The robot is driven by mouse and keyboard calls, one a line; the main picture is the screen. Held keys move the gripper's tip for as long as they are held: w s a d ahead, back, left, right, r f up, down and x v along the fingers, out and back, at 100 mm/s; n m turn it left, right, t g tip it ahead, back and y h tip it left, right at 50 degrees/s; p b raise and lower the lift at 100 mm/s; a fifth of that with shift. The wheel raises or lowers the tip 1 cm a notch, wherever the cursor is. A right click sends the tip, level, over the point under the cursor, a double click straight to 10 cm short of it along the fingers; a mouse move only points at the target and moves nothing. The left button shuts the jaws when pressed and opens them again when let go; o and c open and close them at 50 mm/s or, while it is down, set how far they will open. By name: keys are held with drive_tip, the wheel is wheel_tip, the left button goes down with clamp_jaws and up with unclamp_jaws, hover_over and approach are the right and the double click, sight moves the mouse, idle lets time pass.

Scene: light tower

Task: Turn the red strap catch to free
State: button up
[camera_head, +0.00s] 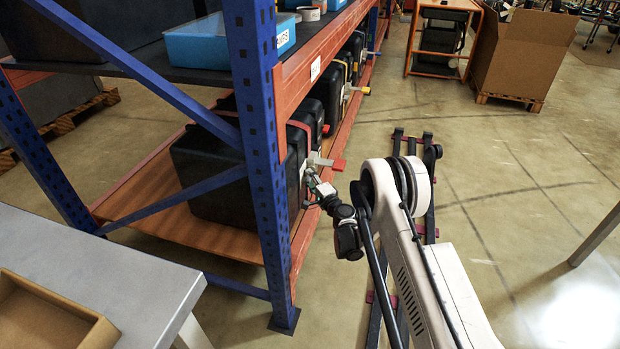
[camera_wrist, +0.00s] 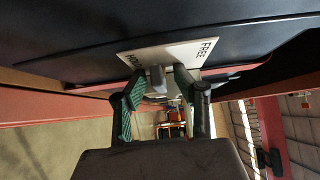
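The red strap catch shows in the head view as a red handle end (camera_head: 338,165) on a pale mount at the front of a black case (camera_head: 212,178) on the lower shelf. My gripper (camera_head: 318,190) is just below and beside it. In the wrist view a white plate (camera_wrist: 190,52) carries the word FREE at its right end; a label at its left end is partly hidden. A grey block (camera_wrist: 157,77) on the plate lies between my gripper's green-padded fingers (camera_wrist: 156,90), with gaps visible on both sides. The fingers are open. The red handle is not clear in the wrist view.
A blue rack post (camera_head: 255,120) stands close left of my gripper. More black cases, some with yellow-ended catches (camera_head: 365,90), line the shelf behind. A blue bin (camera_head: 222,40) sits on the upper shelf. A cardboard box (camera_head: 522,52) stands far right. The floor right of my arm is mostly clear.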

clamp_jaws()
drive_tip(key=shift+r, duration=0.1)
idle(0.4)
drive_tip(key=shift+r+m+g+h+p, duration=0.2)
drive_tip(key=shift+m+g+h+p, duration=0.25)
drive_tip(key=shift+m+g, duration=0.55)
drive_tip(key=m+g, duration=0.2)
drive_tip(key=shift+w+d+r+g+h, duration=0.15)
drive_tip(key=shift+r+g+h, duration=0.1)
drive_tip(key=shift+g+h, duration=0.1)
drive_tip(key=m+g, duration=0.2)
drive_tip(key=g, duration=0.1)
drive_tip(key=m+g, duration=0.1)
drive_tip(key=shift+w+r+g+p, duration=0.2)
drive_tip(key=shift+w+g+p, duration=0.1)
drive_tip(key=shift+g+p, duration=0.05)
